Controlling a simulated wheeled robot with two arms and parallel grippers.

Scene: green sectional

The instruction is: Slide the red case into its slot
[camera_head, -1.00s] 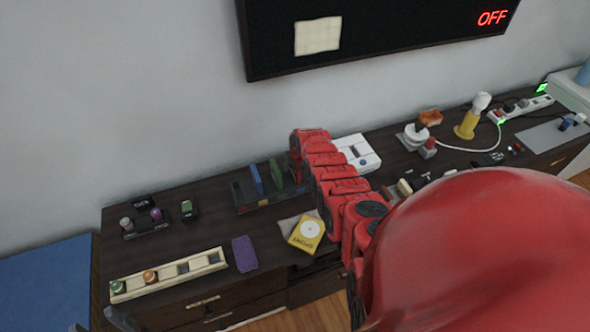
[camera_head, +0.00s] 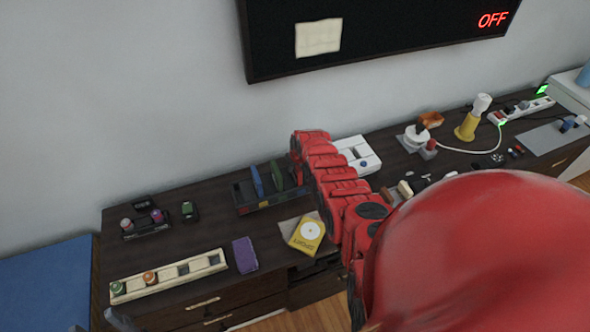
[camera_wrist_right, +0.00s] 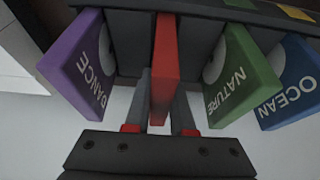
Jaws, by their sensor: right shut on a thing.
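In the right wrist view, the red case (camera_wrist_right: 165,50) stands upright between the fingers of my right gripper (camera_wrist_right: 162,92), which is shut on it. The case is at the dark rack (camera_wrist_right: 205,8), between the purple DANCE case (camera_wrist_right: 82,65) and the green NATURE case (camera_wrist_right: 238,80). How deep it sits in its slot cannot be told.
A blue OCEAN case (camera_wrist_right: 292,85) stands beyond the green one. A white device (camera_head: 358,155) is just right of my arm. A cream strip (camera_head: 165,276) lies at the front left.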

